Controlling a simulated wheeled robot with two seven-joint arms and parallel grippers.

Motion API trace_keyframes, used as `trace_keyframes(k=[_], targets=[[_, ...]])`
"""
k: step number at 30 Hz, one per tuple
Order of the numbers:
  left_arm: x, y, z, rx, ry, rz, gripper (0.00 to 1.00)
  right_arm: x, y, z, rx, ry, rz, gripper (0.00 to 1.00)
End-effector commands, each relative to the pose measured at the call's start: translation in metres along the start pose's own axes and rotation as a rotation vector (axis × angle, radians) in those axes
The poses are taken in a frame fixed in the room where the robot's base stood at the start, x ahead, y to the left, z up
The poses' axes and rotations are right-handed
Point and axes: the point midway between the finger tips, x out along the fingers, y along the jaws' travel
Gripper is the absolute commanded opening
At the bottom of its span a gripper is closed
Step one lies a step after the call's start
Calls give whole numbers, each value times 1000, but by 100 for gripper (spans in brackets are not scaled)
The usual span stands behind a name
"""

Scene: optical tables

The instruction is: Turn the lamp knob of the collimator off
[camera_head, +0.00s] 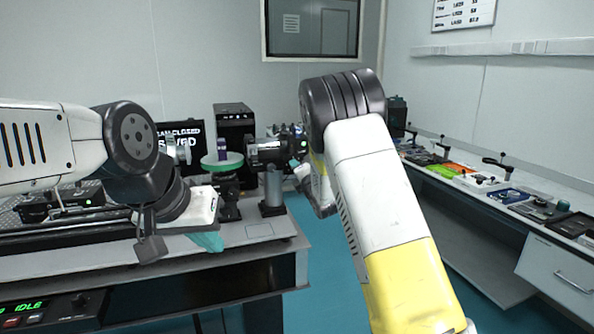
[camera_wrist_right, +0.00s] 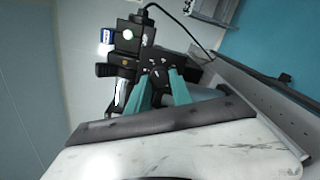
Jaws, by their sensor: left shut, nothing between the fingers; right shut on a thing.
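The collimator (camera_head: 265,152) is a black barrel on a grey post at the back edge of the left table. In the right wrist view its dark body (camera_wrist_right: 128,62) has a cable at the top. My right gripper (camera_wrist_right: 159,74) has its teal fingers drawn in at a small dark part of that body, which I take to be the lamp knob. The fingertips mostly hide the knob, so its setting cannot be read. In the head view my right arm partly covers this spot. My left gripper (camera_head: 209,242) is shut and empty at the left table's front edge.
A round green-topped stage (camera_head: 222,161) stands left of the collimator, with a black box (camera_head: 235,132) and a monitor (camera_head: 183,133) behind. A control panel with a green display (camera_head: 40,306) is at lower left. The right bench (camera_head: 470,176) holds several small parts. Blue floor lies between.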

Motion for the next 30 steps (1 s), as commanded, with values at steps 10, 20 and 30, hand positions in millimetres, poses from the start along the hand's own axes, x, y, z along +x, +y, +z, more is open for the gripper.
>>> trace_keyframes(k=[10,20,30], targets=[[0,0,0,0,0,0,0,0,-2,-2,-331,5,-3,0],[0,0,0,0,0,0,0,0,-3,-2,-628,6,-3,0],[0,0,0,0,0,0,0,0,-3,-2,-832,6,-3,0]])
